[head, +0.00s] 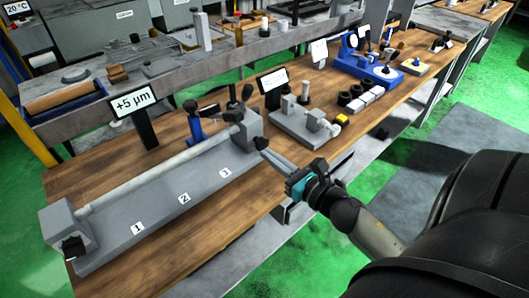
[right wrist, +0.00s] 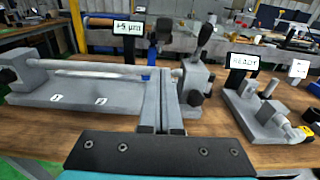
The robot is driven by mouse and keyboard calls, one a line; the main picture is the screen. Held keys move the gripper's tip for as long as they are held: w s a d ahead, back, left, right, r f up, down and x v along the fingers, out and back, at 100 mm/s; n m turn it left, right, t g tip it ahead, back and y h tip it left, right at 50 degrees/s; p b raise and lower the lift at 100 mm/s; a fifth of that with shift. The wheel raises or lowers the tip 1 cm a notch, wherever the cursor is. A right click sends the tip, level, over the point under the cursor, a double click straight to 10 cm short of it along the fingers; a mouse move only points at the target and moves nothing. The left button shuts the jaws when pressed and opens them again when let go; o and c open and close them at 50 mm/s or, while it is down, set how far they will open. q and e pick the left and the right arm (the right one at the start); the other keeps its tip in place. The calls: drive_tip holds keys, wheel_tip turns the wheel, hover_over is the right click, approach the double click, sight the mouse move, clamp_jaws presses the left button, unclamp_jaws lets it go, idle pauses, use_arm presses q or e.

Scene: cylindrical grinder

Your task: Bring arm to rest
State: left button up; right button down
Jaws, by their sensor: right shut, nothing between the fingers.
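My right gripper (head: 264,146) reaches in from the right, over the front edge of the wooden bench, its two fingers pressed together and empty. In the right wrist view the shut fingers (right wrist: 161,75) point forward, with the grey end block of the long fixture (right wrist: 193,82) just beyond them. In the head view the fingertips appear beside the right end block of that fixture (head: 185,196); whether they touch it I cannot tell. A long pale cylinder (head: 160,168) lies between the fixture's end blocks. My left gripper is not in view.
The wooden bench (head: 220,222) carries a "+5 µm" display (head: 134,104), a smaller grey fixture (head: 305,122) right of the gripper, and a blue device (head: 366,66) farther back. Several small blocks lie between them. Green floor (head: 280,262) is open in front of the bench.

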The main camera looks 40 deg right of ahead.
drive_tip(key=shift+s, duration=0.1)
idle(0.5)
drive_tip(key=s+a+f+m+g+h+b, duration=0.1)
drive_tip(key=s+f+m+g+b, duration=0.3)
drive_tip(key=f+m, duration=1)
drive_tip(key=s+a+f+m+g+h+b, duration=0.15)
drive_tip(key=s+f+m+g, duration=0.4)
drive_tip(key=f, duration=1.55)
drive_tip(key=s+a+f+m+g+b, duration=0.1)
drive_tip(key=s+a+f+m+g, duration=0.2)
drive_tip(key=s+f+m, duration=0.4)
drive_tip(key=s+a+f+m+g+b, duration=0.2)
drive_tip(key=s+a+f+m+g, duration=0.2)
drive_tip(key=s+f, duration=0.8)
drive_tip(key=s+a+m+y, duration=0.1)
drive_tip(key=s+a+m, duration=0.1)
drive_tip(key=s+m, duration=0.2)
drive_tip(key=shift+s, duration=1)
